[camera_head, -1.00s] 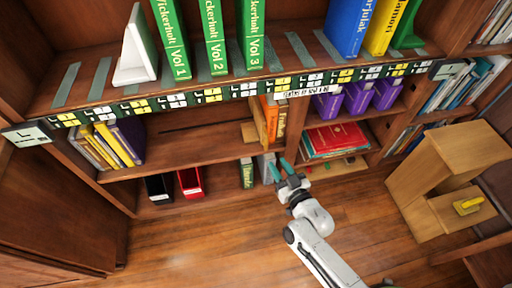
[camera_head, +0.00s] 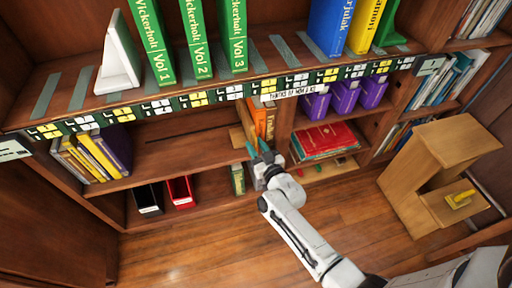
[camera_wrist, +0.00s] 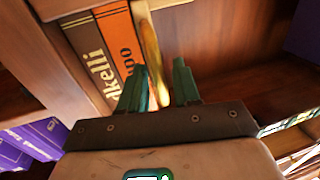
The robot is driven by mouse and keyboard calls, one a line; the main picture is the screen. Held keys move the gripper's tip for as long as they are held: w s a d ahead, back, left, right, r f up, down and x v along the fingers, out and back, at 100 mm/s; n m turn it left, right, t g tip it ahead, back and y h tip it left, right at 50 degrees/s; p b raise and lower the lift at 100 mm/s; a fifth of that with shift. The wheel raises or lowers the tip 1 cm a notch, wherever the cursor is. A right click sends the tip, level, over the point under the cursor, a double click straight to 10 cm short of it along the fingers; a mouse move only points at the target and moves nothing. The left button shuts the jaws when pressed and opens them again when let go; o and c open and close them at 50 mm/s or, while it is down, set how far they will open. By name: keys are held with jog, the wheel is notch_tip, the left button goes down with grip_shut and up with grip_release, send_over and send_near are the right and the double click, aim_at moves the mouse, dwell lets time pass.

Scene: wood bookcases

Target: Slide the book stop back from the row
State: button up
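A light wooden book stop (camera_head: 239,139) stands on the middle shelf at the left side of a short row of books, an orange book (camera_head: 258,117) among them. In the wrist view its upright shows edge-on as a pale strip (camera_wrist: 151,55) beside the orange book (camera_wrist: 127,50) and a dark book (camera_wrist: 93,48). My gripper (camera_wrist: 164,82) is open, with two teal fingers apart. The strip lies ahead of the gap between the fingers; I cannot tell whether they touch it. In the head view my gripper (camera_head: 259,148) is at the shelf front, just below the books.
A white stop (camera_head: 118,60) and a green stop (camera_head: 390,36) flank books on the top shelf. Purple books (camera_head: 344,98) and a red book (camera_head: 328,138) lie right of the divider.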

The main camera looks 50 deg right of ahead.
grip_shut()
dwell(0.3)
dwell(0.4)
